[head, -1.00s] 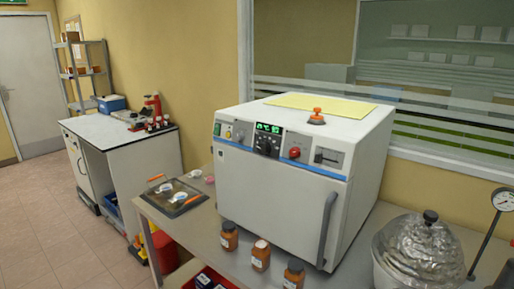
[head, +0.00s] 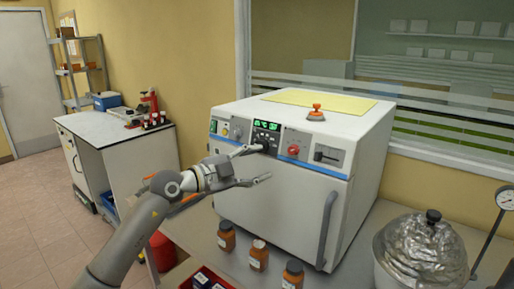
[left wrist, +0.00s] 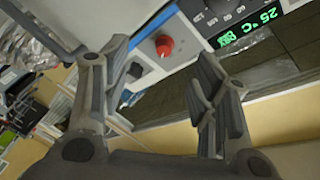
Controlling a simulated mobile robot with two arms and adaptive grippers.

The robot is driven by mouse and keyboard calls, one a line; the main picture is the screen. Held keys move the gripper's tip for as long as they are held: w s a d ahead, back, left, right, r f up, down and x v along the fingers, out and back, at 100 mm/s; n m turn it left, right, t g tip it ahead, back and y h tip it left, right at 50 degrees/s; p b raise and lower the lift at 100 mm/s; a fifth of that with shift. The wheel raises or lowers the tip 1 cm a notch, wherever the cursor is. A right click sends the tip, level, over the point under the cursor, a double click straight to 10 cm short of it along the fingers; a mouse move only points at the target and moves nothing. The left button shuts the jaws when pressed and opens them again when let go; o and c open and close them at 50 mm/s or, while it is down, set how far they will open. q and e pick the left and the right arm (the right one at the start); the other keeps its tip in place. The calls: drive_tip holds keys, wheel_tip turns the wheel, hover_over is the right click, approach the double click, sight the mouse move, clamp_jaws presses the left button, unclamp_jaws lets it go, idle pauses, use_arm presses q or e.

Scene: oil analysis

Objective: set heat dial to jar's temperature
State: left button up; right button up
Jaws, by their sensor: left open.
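The heat dial (head: 265,144) is a dark knob on the front panel of the white oven (head: 268,190), below a green lit display (head: 267,127). In the left wrist view the display (left wrist: 262,20) reads 25 °C. My left gripper (head: 266,163) is open and empty in front of the panel, its upper fingertip close to the dial; I cannot tell whether they touch. In the left wrist view its spread fingers (left wrist: 160,62) face the panel. Brown jars with labels (head: 226,238) stand on the bench in front of the oven; the labels are too small to read. My right gripper is not in view.
A red knob (head: 293,149) sits right of the dial. A red crate (head: 207,279) is below.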

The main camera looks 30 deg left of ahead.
use_arm(q)
drive_tip(key=a+r+n+g+y, duration=0.1)
drive_tip(key=a+r+n+y, duration=0.2)
drive_tip(key=a, duration=0.4)
drive_tip(key=w+f+p, duration=0.1)
drive_tip(key=w+p, duration=0.1)
drive_tip(key=w, duration=0.3)
drive_tip(key=w+d+f+y+p, duration=0.1)
drive_tip(key=w+p, duration=0.1)
drive_tip(key=w, duration=0.2)
drive_tip(key=shift+w+d+f+m, duration=0.25)
drive_tip(key=shift+w+f+m, duration=0.1)
drive_tip(key=shift+m, duration=0.05)
drive_tip(key=c, duration=1)
